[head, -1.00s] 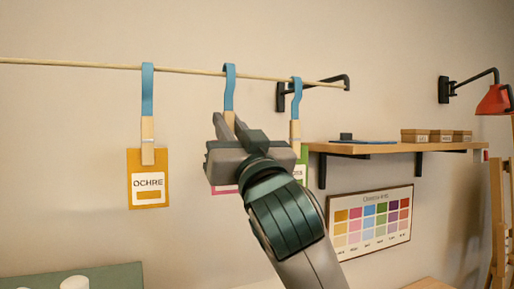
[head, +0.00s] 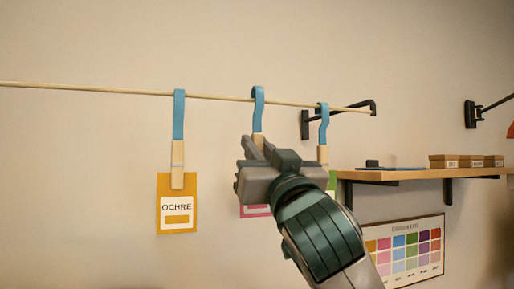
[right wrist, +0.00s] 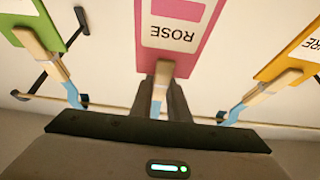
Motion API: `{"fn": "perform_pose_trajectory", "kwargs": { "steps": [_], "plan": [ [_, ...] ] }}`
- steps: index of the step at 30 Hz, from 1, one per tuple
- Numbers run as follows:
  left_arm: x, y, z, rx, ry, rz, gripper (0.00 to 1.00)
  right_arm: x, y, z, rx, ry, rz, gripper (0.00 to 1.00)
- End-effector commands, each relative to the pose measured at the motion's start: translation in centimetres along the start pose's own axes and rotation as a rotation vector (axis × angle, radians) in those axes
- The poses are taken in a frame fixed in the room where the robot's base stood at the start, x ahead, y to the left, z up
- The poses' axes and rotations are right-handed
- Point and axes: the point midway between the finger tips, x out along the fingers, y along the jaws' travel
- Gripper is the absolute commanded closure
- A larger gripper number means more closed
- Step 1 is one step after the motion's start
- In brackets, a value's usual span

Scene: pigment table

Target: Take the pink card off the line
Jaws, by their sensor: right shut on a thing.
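The pink card (head: 255,211) hangs on the line (head: 60,86) from a blue strap (head: 257,108) and a wooden peg (head: 258,140). My right gripper (head: 261,150) is in front of it and hides most of it in the head view. In the right wrist view the pink card (right wrist: 176,50), marked ROSE, shows upside down, and the fingers are shut around its wooden peg (right wrist: 160,82). The strap still runs up to the line. My left gripper is in neither view.
The ochre card (head: 177,190) hangs to the left, and a green card (head: 332,182) hangs close on the right, partly behind my gripper. A wall bracket (head: 305,125) holds the line's right end. A wooden shelf (head: 420,173) with small boxes and a colour chart (head: 408,250) are farther right.

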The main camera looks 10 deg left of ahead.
Motion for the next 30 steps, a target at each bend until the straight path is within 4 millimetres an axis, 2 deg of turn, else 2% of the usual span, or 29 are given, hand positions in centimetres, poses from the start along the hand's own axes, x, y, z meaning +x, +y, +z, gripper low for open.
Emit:
{"fn": "perform_pose_trajectory", "kwargs": {
  "steps": [9,30],
  "plan": [
    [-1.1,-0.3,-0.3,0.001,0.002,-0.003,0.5,0.7,0.0,-1.2,-0.001,0.0,0.0,1.0],
    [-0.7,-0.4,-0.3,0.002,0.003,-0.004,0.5,-2.0,0.0,-2.4,0.0,0.001,0.0,1.0]
  ]
}}
